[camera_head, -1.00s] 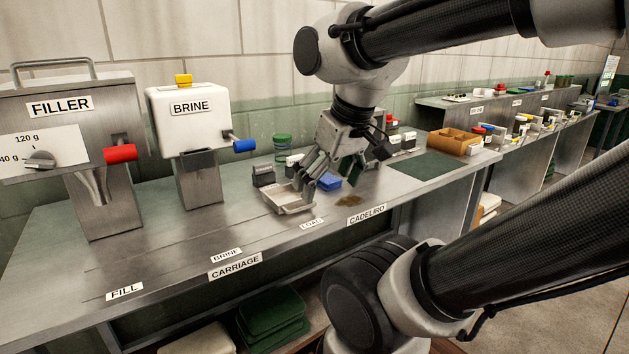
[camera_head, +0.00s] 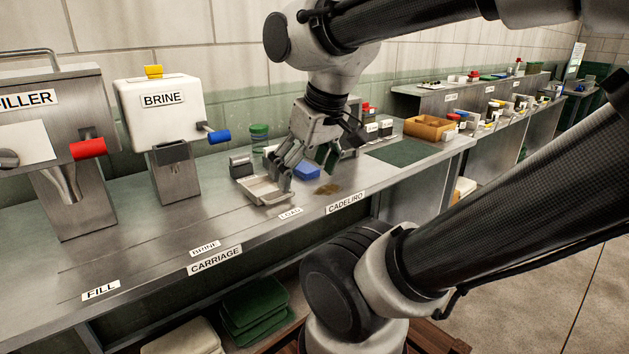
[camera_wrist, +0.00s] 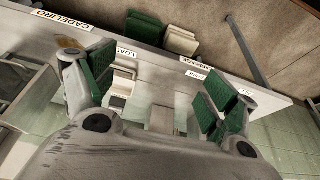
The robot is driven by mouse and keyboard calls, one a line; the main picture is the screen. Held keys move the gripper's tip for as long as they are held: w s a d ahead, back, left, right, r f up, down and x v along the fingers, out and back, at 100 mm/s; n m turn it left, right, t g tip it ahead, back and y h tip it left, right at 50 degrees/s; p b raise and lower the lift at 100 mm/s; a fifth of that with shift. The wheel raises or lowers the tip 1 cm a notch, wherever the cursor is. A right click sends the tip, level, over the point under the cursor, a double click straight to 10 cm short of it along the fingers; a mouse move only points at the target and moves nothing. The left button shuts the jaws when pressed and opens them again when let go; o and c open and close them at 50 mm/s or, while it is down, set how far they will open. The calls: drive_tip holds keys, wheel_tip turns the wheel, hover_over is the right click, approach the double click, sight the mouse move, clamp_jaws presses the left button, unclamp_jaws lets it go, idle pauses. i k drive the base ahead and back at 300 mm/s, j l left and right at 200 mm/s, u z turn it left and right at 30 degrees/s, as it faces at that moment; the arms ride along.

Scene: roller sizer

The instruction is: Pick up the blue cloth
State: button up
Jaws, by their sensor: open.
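The blue cloth (camera_head: 307,172) is a small folded blue shape on the steel counter, behind the brown stain (camera_head: 328,189). My gripper (camera_head: 304,160) is open above the counter by the cloth, its fingers pointing down and partly covering it. I cannot tell the exact height gap, but no cloth shows between the fingers. In the wrist view my gripper (camera_wrist: 160,78) has its green-padded fingers spread wide. The blue cloth cannot be made out there.
A shallow metal tray (camera_head: 265,190) sits just left of the gripper. The brine dispenser (camera_head: 160,110) and filler (camera_head: 62,130) stand farther left. A green mat (camera_head: 403,151) and wooden box (camera_head: 430,127) lie right. The front counter strip is clear.

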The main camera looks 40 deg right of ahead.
sight(305, 171)
drive_tip(key=i+l+z, duration=0.15)
drive_tip(key=l, duration=0.25)
drive_tip(key=i+l+z, duration=0.15)
drive_tip(key=i+l, duration=0.15)
drive_tip(key=i+l+z, duration=0.2)
drive_tip(key=l, duration=0.25)
